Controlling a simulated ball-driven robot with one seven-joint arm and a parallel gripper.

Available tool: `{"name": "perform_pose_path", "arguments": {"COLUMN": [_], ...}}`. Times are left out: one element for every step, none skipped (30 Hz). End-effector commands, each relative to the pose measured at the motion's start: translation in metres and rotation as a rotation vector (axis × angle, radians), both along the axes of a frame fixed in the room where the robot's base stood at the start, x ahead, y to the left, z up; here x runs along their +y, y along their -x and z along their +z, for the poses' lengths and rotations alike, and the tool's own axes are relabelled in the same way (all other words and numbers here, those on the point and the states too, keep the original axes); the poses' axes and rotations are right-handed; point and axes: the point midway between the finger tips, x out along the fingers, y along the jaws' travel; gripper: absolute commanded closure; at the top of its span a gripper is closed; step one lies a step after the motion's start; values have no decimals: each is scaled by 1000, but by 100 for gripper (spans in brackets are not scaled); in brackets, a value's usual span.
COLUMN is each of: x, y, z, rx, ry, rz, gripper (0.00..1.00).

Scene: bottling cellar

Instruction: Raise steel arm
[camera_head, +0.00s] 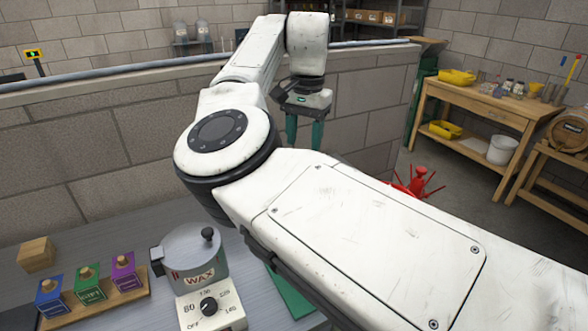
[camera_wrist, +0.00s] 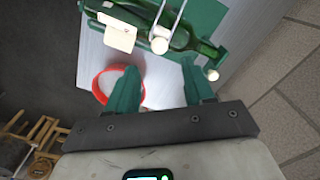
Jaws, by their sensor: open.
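A thin steel wire arm (camera_wrist: 180,18) shows at the top of the wrist view, over a green bottle (camera_wrist: 205,47) that appears to lie on a green mat (camera_wrist: 208,14). White pieces sit by the wire: a flat block (camera_wrist: 117,37) and a round knob (camera_wrist: 160,46). A white end piece (camera_wrist: 212,75) is at the right. My gripper (camera_wrist: 160,72) has its green fingers apart with nothing between them, short of the bottle and wire. In the head view my gripper (camera_head: 305,146) hangs pointing down; the bottle and wire are hidden there.
In the head view, a wax pot (camera_head: 190,255) on a dial heater (camera_head: 208,310) and a rack of coloured blocks (camera_head: 95,290) stand on the bench. A block wall (camera_head: 90,140) runs behind; a wooden table (camera_head: 480,110) stands right.

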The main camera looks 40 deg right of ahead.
Motion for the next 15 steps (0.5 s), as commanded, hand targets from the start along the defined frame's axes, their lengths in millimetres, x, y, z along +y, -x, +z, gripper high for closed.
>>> {"name": "perform_pose_path", "arguments": {"x": [1,1,1,1,1,1,2,1,1,1,1,1,1,1,1], "y": [0,0,0,0,0,-1,-1,-1,-1,-1,-1,-1,-1,-1,-2], "z": [-5,-9,-14,-19,-24,-31,-37,-42,-50,-55,-60,-67,-72,-77,-82], "rx": [3,3,3,3,3,3,3,3,4,3,3,3,4,3,3], "ry": [-2,-2,-1,-2,-3,-2,-3,-1,-3,-1,-2,-1,-2,-1,0], "rz": [0,0,0,0,0,0,0,0,0,0,0,0,0,0,0], "gripper": [48,48,48,48,48,48,48,48,48,48,48,48,48,48,48]}}
